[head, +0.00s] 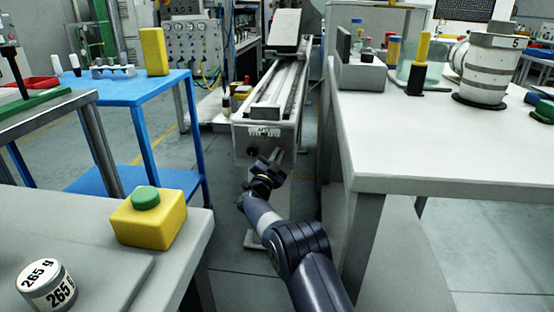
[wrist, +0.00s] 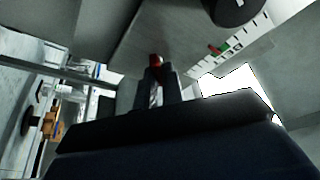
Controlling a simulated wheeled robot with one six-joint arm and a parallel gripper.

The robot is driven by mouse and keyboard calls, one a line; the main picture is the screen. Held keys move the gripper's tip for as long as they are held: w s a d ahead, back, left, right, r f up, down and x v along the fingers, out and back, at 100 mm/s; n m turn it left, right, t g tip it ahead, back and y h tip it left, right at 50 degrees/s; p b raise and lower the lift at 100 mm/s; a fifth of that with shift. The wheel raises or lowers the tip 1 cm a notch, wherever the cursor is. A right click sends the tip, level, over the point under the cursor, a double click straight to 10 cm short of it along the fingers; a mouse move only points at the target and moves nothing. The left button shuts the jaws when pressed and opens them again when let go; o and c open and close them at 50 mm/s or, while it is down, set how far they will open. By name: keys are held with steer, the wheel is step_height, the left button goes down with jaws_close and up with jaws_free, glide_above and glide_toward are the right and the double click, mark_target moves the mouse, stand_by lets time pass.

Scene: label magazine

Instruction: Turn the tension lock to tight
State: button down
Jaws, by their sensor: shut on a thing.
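The label magazine (head: 262,140) stands at the centre of the head view, its front face towards me. That face carries a white scale (head: 265,132) and a dark knob (head: 252,150). My gripper (head: 275,157) is at the lower right of this face. In the wrist view the fingers (wrist: 157,84) are shut on a small red-ended part, which I take for the tension lock (wrist: 156,60). Most of it is hidden between the fingers. The scale, with green and red marks (wrist: 219,48), lies to its right, and a black round knob (wrist: 234,8) is above.
A white table (head: 450,150) with jars and blocks stands close on the right. A blue table (head: 130,90) is at the left. A yellow box with a green button (head: 148,218) sits on the near left bench. Open floor lies between the benches.

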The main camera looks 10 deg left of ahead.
steer(key=shift+r+m+g+h+p, duration=0.1)
steer(key=shift+m+g+h+p, duration=0.4)
steer(key=shift+m, duration=1.15)
steer(key=shift+f+m+g+h+p, duration=0.1)
steer(key=shift+m+g+p, duration=0.2)
steer(key=shift+m+g, duration=0.9)
steer(key=shift+r+m+g+h+p, duration=0.15)
steer(key=shift+m+p, duration=0.25)
steer(key=shift+m, duration=1.65)
steer(key=c, duration=1.5)
jaws_free()
steer(key=shift+c, duration=0.2)
steer(key=shift+a, duration=0.1)
steer(key=p+v, duration=0.2)
steer(key=v, duration=0.8)
steer(key=shift+s+p, duration=0.3)
steer(key=shift+s, duration=0.05)
steer(key=shift+a, duration=0.15)
